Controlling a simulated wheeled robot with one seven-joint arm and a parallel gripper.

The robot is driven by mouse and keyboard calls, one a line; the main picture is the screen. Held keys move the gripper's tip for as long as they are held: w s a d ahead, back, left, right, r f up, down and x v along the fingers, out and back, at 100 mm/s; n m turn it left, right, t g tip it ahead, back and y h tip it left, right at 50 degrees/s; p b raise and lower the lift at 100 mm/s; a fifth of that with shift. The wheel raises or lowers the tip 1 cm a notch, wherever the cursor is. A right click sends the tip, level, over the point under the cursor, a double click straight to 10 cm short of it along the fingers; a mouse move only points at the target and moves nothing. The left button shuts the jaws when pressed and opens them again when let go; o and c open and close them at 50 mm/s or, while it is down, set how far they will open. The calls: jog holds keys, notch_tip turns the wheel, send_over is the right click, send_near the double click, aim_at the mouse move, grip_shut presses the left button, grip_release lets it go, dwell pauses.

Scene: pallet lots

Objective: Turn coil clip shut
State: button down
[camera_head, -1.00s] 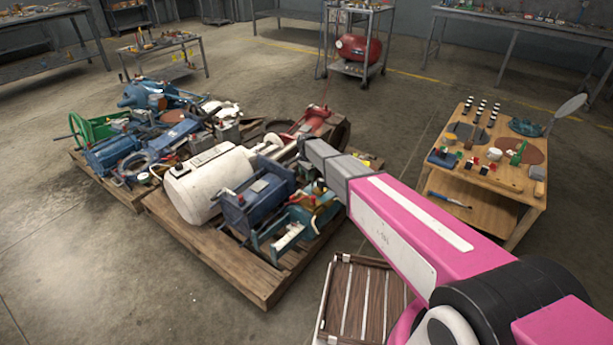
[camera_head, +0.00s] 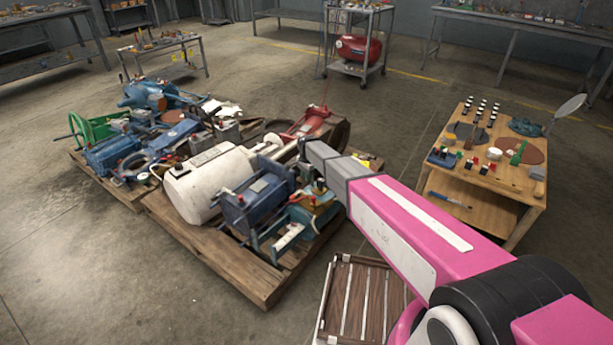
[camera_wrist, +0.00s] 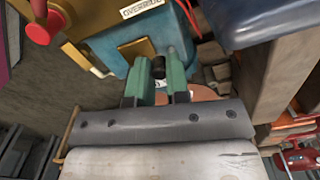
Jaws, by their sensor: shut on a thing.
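In the wrist view, my gripper (camera_wrist: 161,84) has two green fingers closed on a small dark piece (camera_wrist: 158,67). This piece may be the coil clip, but its shape and turn angle are mostly hidden by the fingers. It sits in front of a teal-blue housing (camera_wrist: 105,47) with a brass plate (camera_wrist: 135,53) and a label reading "OVERRIDE" (camera_wrist: 142,8). In the head view, my arm reaches to the right end of the loaded pallet, beside blue and teal machinery (camera_head: 312,212). My gripper's fingers cannot be made out there.
A red knob (camera_wrist: 38,33) is at the wrist view's upper left, and a blue rounded part (camera_wrist: 255,20) at upper right. In the head view, a white tank (camera_head: 205,185) lies left of my arm. A wooden table (camera_head: 500,212) stands right; floor lies between.

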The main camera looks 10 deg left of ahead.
aim_at(320, 179)
jog(key=d+n, duration=0.1)
jog(key=n, duration=0.1)
jog(key=d+n, duration=0.1)
jog(key=n, duration=0.2)
jog(key=d+n, duration=0.1)
jog(key=n, duration=0.2)
jog(key=shift+d, duration=0.15)
jog(key=n, duration=0.1)
jog(key=d+n, duration=0.1)
jog(key=n, duration=0.2)
jog(key=shift+w+d+n, duration=0.25)
jog(key=shift+w+n, duration=0.15)
jog(key=shift+w+d+n, duration=0.3)
jog(key=shift+w+n, duration=0.05)
jog(key=shift+n, duration=0.75)
jog(key=shift+w+d+n, duration=0.25)
jog(key=shift+w+n, duration=0.05)
jog(key=shift+n, duration=0.8)
jog(key=c, duration=1.1)
grip_release()
notch_tip(320, 179, up, 11)
